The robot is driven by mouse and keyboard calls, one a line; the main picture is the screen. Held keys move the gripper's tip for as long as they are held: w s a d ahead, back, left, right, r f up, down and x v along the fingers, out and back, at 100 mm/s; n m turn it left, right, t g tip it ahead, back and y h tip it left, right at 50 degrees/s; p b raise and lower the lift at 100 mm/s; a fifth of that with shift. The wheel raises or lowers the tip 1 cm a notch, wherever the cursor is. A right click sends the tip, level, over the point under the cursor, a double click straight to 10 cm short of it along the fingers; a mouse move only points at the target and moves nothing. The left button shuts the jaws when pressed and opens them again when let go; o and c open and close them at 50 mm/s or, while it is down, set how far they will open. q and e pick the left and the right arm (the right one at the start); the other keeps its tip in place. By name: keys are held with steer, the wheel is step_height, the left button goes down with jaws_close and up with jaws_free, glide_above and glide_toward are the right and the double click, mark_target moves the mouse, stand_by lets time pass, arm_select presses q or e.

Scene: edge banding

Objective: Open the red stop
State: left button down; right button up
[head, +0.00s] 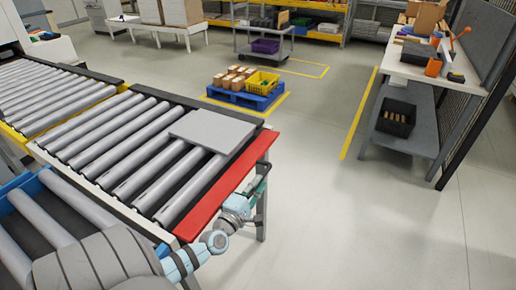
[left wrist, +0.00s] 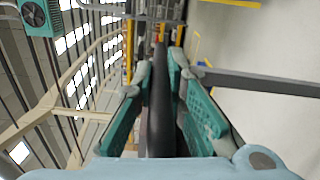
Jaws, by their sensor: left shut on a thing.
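The red stop (head: 228,188) is a long flat red bar along the right end of the roller conveyor (head: 118,150). A grey flat panel (head: 212,131) lies on the rollers just behind it. My left gripper (head: 260,184) is low beside the stop's outer side. In the left wrist view its green fingers (left wrist: 160,80) are shut on a dark bar (left wrist: 160,105) that runs between them. I cannot tell how this bar joins the red stop. My right gripper is not in view.
A blue pallet (head: 245,94) with small boxes and a yellow crate (head: 263,82) stands on the floor beyond the conveyor. A workbench (head: 408,70) with a black bin (head: 396,118) is at the right. The floor right of the stop is clear.

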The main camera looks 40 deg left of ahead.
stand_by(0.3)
arm_select(q)
steer(key=c, duration=1.6)
jaws_free()
